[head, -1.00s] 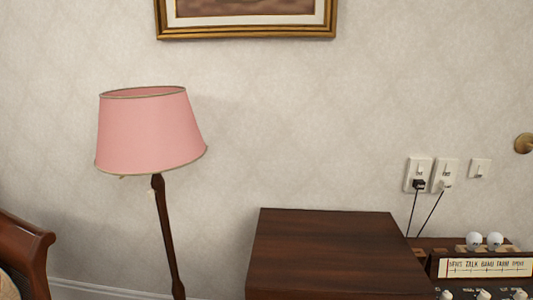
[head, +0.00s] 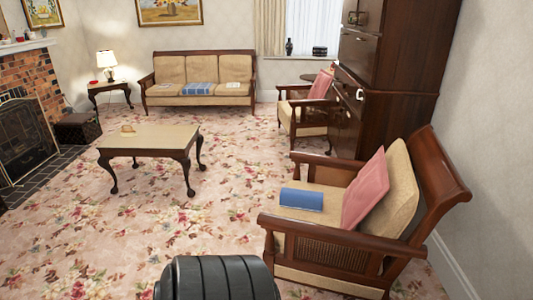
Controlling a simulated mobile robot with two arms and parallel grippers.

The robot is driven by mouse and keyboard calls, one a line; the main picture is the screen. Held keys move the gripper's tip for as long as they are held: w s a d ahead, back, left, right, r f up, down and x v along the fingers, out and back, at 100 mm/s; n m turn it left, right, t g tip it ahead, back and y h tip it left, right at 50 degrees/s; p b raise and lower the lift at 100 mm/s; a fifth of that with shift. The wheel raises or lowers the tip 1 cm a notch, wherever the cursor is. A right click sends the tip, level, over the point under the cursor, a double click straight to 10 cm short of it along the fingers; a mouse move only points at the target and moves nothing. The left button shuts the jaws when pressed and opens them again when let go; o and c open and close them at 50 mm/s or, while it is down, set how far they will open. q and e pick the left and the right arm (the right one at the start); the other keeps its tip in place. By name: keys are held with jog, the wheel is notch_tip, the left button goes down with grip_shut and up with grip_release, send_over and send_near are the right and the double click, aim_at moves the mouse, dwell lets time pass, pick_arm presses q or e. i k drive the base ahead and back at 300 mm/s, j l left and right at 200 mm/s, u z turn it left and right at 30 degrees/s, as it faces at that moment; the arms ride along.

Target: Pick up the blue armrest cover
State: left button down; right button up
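A blue, flat, folded-looking item (head: 302,199) lies on the seat of the near wooden armchair (head: 300,236), left of a pink cushion (head: 366,188). It may be the blue armrest cover; I cannot tell whether it is cloth. Another blue piece (head: 200,89) lies on the middle seat of the far sofa (head: 162,88). Neither of my grippers is in view. A dark ribbed part, likely of my own arm, shows at the bottom edge.
A low table (head: 150,138) stands on open floral carpet (head: 240,170). A second armchair (head: 299,110) and a tall dark cabinet (head: 395,70) are beyond the near chair. A brick fireplace (head: 25,75) with a screen (head: 22,140) is at left.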

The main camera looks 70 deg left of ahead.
aim_at(298, 199)
jog(key=u, duration=2.05)
jog(key=i+j+z, duration=0.1)
jog(key=i+j, duration=0.15)
jog(key=j, duration=0.15)
jog(key=i+j, duration=0.25)
jog(key=j, duration=0.15)
jog(key=i+j+z, duration=0.15)
jog(key=j, duration=0.3)
jog(key=i, duration=0.1)
